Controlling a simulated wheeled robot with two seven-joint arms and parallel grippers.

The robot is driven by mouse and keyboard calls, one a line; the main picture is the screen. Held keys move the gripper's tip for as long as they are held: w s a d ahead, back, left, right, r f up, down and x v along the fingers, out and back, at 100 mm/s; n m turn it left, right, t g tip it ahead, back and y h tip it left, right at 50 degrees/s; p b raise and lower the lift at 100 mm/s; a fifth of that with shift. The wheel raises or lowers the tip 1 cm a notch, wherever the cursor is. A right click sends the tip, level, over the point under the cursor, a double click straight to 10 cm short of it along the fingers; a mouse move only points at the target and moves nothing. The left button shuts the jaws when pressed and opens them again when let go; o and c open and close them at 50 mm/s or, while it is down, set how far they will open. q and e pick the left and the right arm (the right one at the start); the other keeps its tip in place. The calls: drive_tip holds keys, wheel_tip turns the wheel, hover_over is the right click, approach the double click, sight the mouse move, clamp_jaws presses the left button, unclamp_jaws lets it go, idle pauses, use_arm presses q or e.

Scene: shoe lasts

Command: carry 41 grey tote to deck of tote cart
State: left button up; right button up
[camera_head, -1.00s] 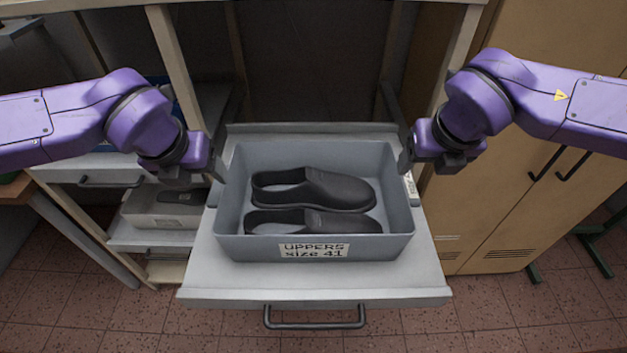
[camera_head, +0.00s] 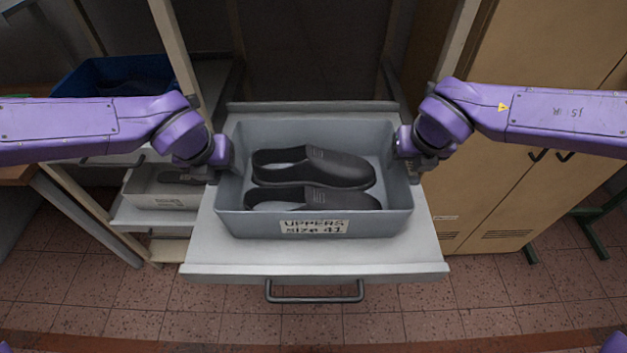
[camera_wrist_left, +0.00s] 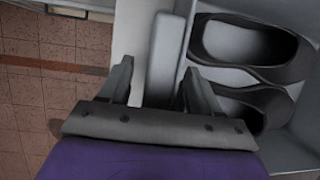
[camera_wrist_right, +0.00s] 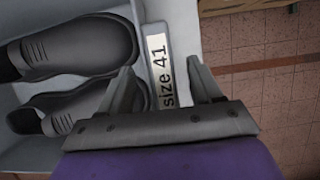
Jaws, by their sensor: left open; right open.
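The grey tote (camera_head: 245,226) labelled "UPPERS size 41" sits on a pulled-out light grey drawer shelf (camera_head: 400,262) and holds two black clogs (camera_head: 315,168). My left gripper (camera_head: 222,172) is at the tote's left wall; in the left wrist view its open fingers (camera_wrist_left: 155,85) stand on either side of the rim (camera_wrist_left: 168,45). My right gripper (camera_head: 405,172) is at the right wall; in the right wrist view its open fingers (camera_wrist_right: 160,85) straddle the wall, with a "size 41" label (camera_wrist_right: 162,70) between them. The tote cart is not recognisable in view.
A blue tote (camera_head: 85,80) and a light box (camera_head: 160,190) are on shelves to the left. A tan cabinet (camera_head: 520,130) stands to the right. The drawer handle (camera_head: 314,297) projects at the front above the tiled floor.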

use_arm(q)
drive_tip(key=shift+w+f, duration=0.25)
drive_tip(key=shift+f, duration=0.3)
use_arm(e)
drive_tip(key=shift+w+f, duration=0.25)
drive_tip(key=shift+f, duration=0.25)
use_arm(q)
drive_tip(key=shift+s, duration=0.1)
clamp_jaws()
use_arm(e)
drive_tip(key=shift+s, duration=0.1)
clamp_jaws()
use_arm(q)
drive_tip(key=shift+r, duration=0.1)
use_arm(e)
drive_tip(key=shift+r, duration=0.1)
use_arm(q)
drive_tip(key=shift+r, duration=0.1)
use_arm(e)
drive_tip(key=shift+r, duration=0.1)
